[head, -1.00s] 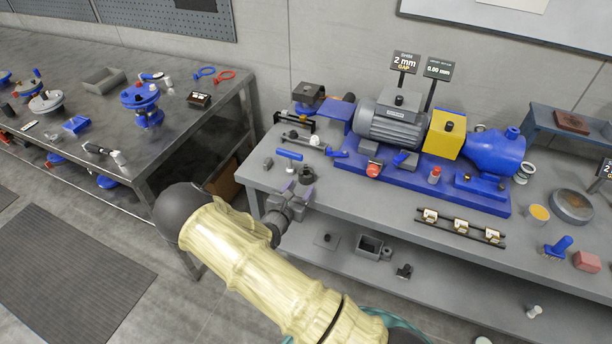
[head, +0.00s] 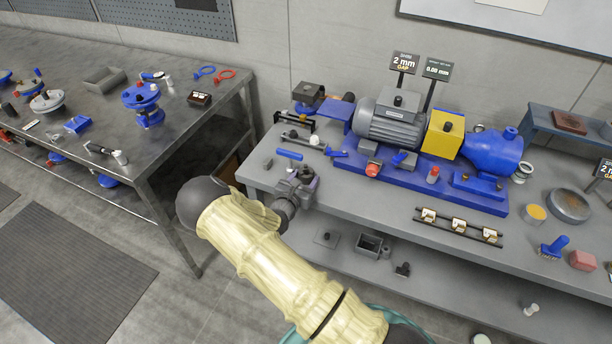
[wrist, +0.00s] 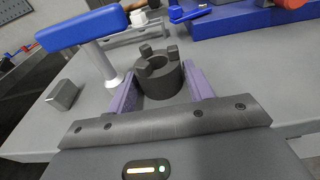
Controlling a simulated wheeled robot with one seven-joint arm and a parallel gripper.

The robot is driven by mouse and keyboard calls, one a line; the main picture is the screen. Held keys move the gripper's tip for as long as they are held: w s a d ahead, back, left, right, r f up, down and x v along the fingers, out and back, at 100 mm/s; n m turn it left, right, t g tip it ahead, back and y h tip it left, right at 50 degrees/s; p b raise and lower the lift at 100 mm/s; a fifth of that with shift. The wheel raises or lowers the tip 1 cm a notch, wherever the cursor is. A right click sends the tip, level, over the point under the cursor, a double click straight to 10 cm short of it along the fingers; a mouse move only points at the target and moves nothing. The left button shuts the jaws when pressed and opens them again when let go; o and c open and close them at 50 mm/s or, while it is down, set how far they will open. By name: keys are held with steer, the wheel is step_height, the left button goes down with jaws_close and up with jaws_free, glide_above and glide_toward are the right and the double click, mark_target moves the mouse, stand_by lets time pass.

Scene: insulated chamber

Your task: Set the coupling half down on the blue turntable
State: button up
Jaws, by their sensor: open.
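The coupling half is a dark grey ring with raised jaws (wrist: 163,82). It stands upright on the grey bench near its left front corner. My gripper (wrist: 161,92) is open, with one purple finger on each side of the coupling half. Whether the fingers touch it I cannot tell. In the head view my gripper (head: 300,180) is at the bench's front left edge, and the coupling half (head: 306,173) is a small dark shape partly hidden by it. I cannot clearly pick out the blue turntable.
A blue-handled tool on a pale post (wrist: 84,30) stands close left of my gripper, beside a small grey block (wrist: 63,94). A motor (head: 393,122) and pump on a blue base fill the bench's middle. A black rail (head: 458,228) lies in front of them.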

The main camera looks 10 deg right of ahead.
steer(key=shift+c, duration=0.2)
steer(key=c, duration=0.9)
steer(key=shift+r, duration=0.1)
steer(key=shift+r, duration=0.55)
steer(key=b+v, duration=0.1)
steer(key=v, duration=0.5)
steer(key=f+b+v, duration=0.1)
steer(key=v, duration=0.5)
steer(key=f+b+v, duration=0.1)
steer(key=v, duration=0.4)
steer(key=shift+s+a+f, duration=0.15)
steer(key=shift+s+a, duration=0.15)
steer(key=shift+s, duration=0.2)
